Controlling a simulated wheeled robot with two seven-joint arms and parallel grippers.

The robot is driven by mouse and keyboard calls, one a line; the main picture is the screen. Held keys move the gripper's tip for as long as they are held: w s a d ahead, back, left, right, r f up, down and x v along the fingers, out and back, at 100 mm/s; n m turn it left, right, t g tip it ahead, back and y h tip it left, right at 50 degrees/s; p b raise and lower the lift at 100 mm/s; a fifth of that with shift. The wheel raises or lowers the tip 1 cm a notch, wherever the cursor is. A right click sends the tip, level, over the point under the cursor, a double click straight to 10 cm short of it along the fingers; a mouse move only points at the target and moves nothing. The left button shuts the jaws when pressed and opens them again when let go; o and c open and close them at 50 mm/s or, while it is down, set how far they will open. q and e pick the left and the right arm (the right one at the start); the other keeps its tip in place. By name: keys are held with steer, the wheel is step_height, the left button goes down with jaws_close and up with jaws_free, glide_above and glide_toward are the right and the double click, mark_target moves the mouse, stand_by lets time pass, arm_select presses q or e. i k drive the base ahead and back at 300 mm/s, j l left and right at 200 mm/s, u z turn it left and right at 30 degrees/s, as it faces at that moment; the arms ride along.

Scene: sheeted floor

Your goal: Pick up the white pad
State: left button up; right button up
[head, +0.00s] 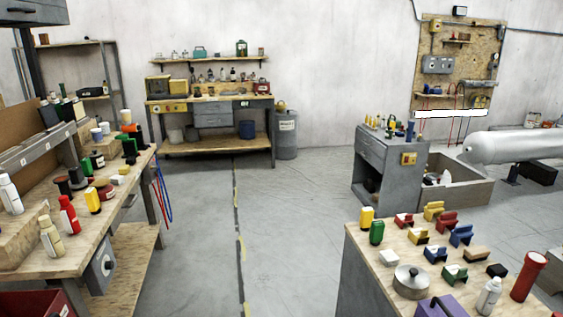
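A small white block (389,257) lies at the left edge of the wooden-topped bench (353,229) at the lower right, left of a round silver lidded tin. Another small, flat white piece (118,179) lies on the left workbench (70,262), near a yellow item. I cannot tell which of the two is the white pad. Neither of my grippers is in view, and nothing touches either white piece.
The silver tin (411,282), a green bottle (377,232), a red cylinder (528,276) and several coloured blocks crowd the right bench. Bottles and spools fill the left bench. A grey cabinet (372,165) stands farther back. The floor (285,230) between the benches is clear.

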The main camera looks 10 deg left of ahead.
mark_target(115, 179)
steer(key=i+j+u, duration=0.15)
steer(key=i+u, duration=0.25)
steer(key=i, duration=0.25)
steer(key=i+l+u, duration=0.1)
steer(key=i+u, duration=0.3)
steer(key=i, duration=0.25)
steer(key=i+u, duration=0.3)
steer(key=i, duration=0.2)
steer(key=i+l+u, duration=0.2)
steer(key=i+u, duration=0.15)
steer(key=i, duration=0.2)
steer(key=i+l+u, duration=0.3)
steer(key=i, duration=0.2)
steer(key=i+l+u, duration=0.35)
steer(key=i+l, duration=0.05)
steer(key=i, duration=0.05)
